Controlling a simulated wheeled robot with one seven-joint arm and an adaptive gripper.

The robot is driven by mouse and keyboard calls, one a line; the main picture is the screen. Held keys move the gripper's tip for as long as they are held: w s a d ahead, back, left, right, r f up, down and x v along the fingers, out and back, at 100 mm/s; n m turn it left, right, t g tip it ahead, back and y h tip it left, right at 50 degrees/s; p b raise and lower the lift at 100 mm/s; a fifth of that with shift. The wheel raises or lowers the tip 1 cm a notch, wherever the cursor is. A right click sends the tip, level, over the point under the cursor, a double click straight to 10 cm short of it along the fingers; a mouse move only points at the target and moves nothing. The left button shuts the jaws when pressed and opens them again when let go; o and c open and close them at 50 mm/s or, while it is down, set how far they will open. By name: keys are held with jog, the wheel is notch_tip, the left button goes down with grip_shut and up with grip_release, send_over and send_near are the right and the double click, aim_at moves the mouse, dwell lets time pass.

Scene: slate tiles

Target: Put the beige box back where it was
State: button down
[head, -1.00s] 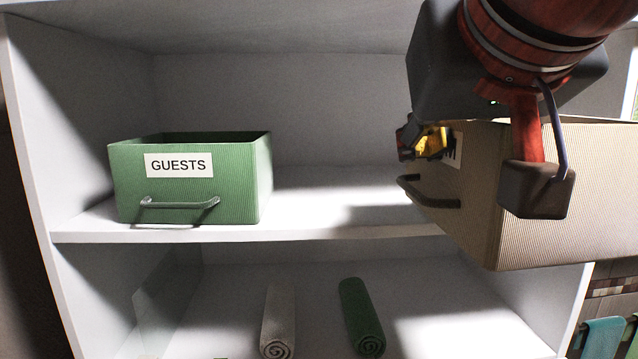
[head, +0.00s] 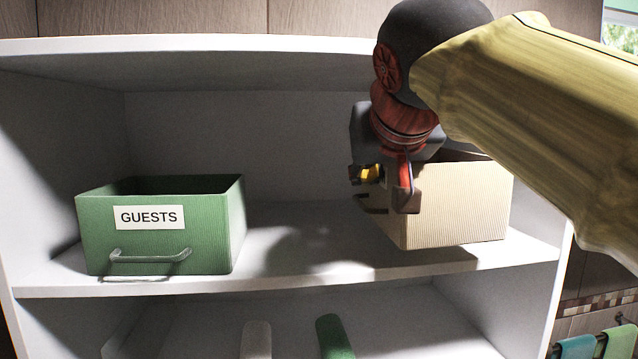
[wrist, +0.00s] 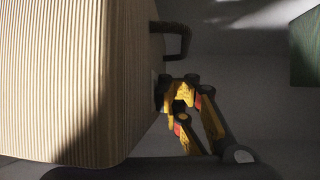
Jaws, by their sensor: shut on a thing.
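The beige box (head: 460,205) is at the right end of the upper shelf (head: 300,284) in the head view, turned so that its handle side faces left. My gripper (head: 384,188) is shut on the beige box at its front left part, and my arm comes in from the right. In the wrist view the ribbed side of the beige box (wrist: 60,80) fills the left, with its dark handle (wrist: 180,40) beside the yellow and dark fingers of my gripper (wrist: 185,105). I cannot tell whether the box touches the shelf. Its label is hidden.
A green box (head: 160,235) labelled GUESTS stands on the left of the same shelf. Bare shelf lies between the two boxes. A pale roll (head: 256,340) and a green roll (head: 335,338) lie on the shelf below. Towels (head: 600,345) hang at the lower right.

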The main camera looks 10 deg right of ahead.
aim_at(369, 192)
jog(key=w, duration=0.3)
jog(key=shift+w+d+r+p, duration=0.1)
jog(key=shift+w+d+p, duration=0.1)
jog(key=shift+d+p, duration=0.15)
jog(key=shift+f, duration=1.8)
jog(key=c, duration=2.4)
grip_release()
jog(key=shift+f, duration=0.2)
jog(key=o, duration=0.8)
jog(key=shift+r, duration=0.15)
